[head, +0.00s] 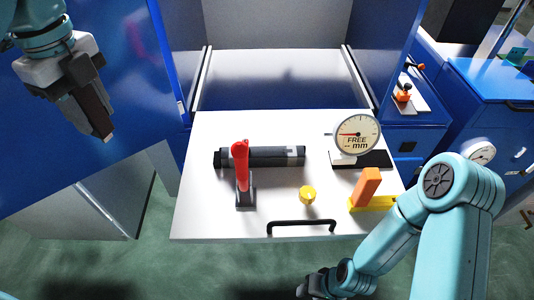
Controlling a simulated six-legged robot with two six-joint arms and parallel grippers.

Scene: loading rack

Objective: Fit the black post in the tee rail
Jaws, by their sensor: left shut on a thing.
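My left gripper (90,112) is at the upper left, in front of a blue panel and well left of the white work surface. It is shut on a dark, narrow piece (97,114) with a pale end, which looks like the black post. It hangs tilted, clear of everything. A dark long bar (262,156) with a grey band lies across the white surface. I cannot tell for sure whether it is the tee rail. My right gripper (314,286) is low at the bottom edge, small and dark; its jaws are not clear.
The white drawer-like surface (203,211) has a black handle (300,223) in front. Blue cabinets (490,90) stand at right.

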